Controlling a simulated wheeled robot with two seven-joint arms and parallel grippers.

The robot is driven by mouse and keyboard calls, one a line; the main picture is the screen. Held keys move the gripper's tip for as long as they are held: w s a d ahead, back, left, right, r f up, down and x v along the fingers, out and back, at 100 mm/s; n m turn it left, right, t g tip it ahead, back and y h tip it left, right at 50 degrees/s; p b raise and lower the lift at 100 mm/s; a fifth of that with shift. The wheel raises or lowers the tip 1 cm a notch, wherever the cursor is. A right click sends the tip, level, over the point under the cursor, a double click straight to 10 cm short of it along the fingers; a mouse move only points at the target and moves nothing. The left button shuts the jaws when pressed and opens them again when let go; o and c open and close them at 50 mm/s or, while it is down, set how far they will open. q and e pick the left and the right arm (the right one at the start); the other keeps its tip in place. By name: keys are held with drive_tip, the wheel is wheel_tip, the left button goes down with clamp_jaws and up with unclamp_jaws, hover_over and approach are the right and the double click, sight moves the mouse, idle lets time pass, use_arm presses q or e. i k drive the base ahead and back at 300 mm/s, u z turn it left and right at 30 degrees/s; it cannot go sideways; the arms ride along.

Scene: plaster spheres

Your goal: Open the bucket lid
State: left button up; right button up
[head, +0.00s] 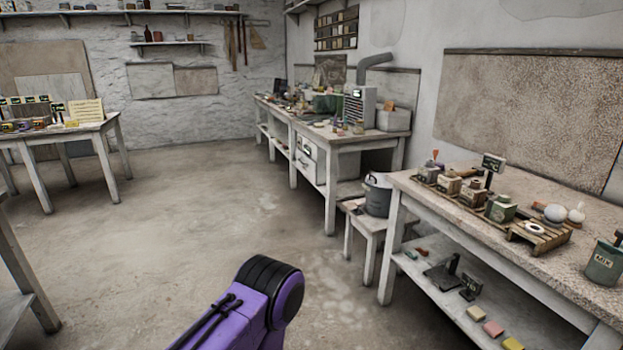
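A dark grey bucket-like vessel (377,196) stands upright on a small white stool between the two right-hand benches. Its top looks covered by a lid with a dark rim, but it is too small to be sure. A green container labelled MIX (604,262) stands at the right edge on the near bench; a dark piece on its top is cut off by the frame. I cannot tell which of the two is the task's bucket. A purple link of my arm with a black joint shows at the bottom middle, away from both. Neither gripper is in view.
The near right bench (420,196) holds small boxes, a wooden pallet (540,236) and pale spheres. Its lower shelf holds coloured blocks. A small stool (362,222) stands beside it. Another table (90,128) is at left. The concrete floor (200,210) between is clear.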

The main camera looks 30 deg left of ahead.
sight(384, 177)
drive_tip(key=u, duration=0.2)
drive_tip(key=k, duration=0.35)
drive_tip(key=u, duration=0.6)
drive_tip(key=i, duration=1.05)
drive_tip(key=u, duration=0.7)
drive_tip(key=i, duration=1.45)
drive_tip(key=z, duration=0.35)
drive_tip(key=i, duration=0.85)
drive_tip(key=z, duration=1.5)
drive_tip(key=i, duration=0.75)
drive_tip(key=z, duration=0.75)
